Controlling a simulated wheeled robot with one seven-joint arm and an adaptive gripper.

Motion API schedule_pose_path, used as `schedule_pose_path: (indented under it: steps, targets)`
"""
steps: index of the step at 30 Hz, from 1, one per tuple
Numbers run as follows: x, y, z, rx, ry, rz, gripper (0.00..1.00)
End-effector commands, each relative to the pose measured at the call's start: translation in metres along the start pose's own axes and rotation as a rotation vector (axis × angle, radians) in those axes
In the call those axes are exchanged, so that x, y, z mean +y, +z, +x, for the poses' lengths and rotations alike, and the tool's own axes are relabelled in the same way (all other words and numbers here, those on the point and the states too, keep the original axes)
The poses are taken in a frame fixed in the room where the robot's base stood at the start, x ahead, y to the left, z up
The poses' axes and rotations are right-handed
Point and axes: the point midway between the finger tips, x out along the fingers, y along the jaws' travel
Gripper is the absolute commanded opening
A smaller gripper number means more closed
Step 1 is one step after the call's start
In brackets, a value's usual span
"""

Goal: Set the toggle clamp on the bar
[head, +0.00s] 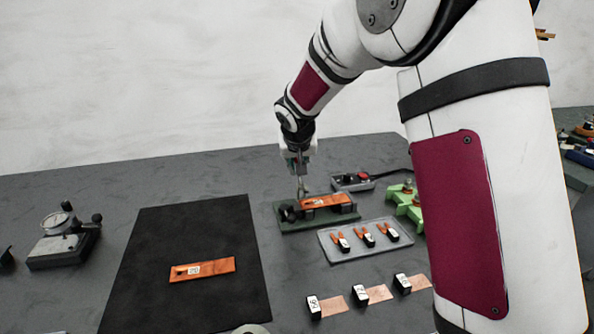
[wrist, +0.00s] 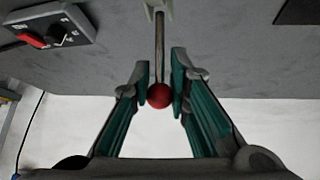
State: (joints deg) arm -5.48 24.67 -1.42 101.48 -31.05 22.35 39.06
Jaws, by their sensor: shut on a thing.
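The toggle clamp shows in the wrist view as a thin metal lever with a red ball knob (wrist: 159,96). My gripper (wrist: 161,80) has its two teal-padded fingers on either side of the knob and is shut on it. In the head view my gripper (head: 300,172) points down over the left part of a dark green fixture (head: 318,224). An orange copper bar (head: 322,202) with a pale label lies on that fixture. The clamp's arm and pad are too small or hidden to tell whether they touch the bar.
A control box (head: 352,181) with a red switch stands behind the fixture. A clear tray (head: 345,256) of small clips is in front, a light green stand (head: 405,208) at right. A black mat (head: 150,290) with a labelled copper strip (head: 202,269) and a gauge (head: 65,240) are at left.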

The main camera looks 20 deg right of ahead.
Motion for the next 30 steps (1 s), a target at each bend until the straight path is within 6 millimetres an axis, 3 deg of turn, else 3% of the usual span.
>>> schedule_pose_path:
  steps: [19, 20, 21, 30]
  targets:
    - [0.0012, 0.0010, -0.0017, 0.032, -0.001, 0.006, 0.00]
    - [0.0012, 0.0010, -0.0017, 0.032, -0.001, 0.006, 0.21]
    - [0.0012, 0.0010, -0.0016, 0.031, -0.001, 0.006, 0.30]
    - [0.0007, 0.0009, -0.0017, 0.032, -0.002, 0.006, 0.30]
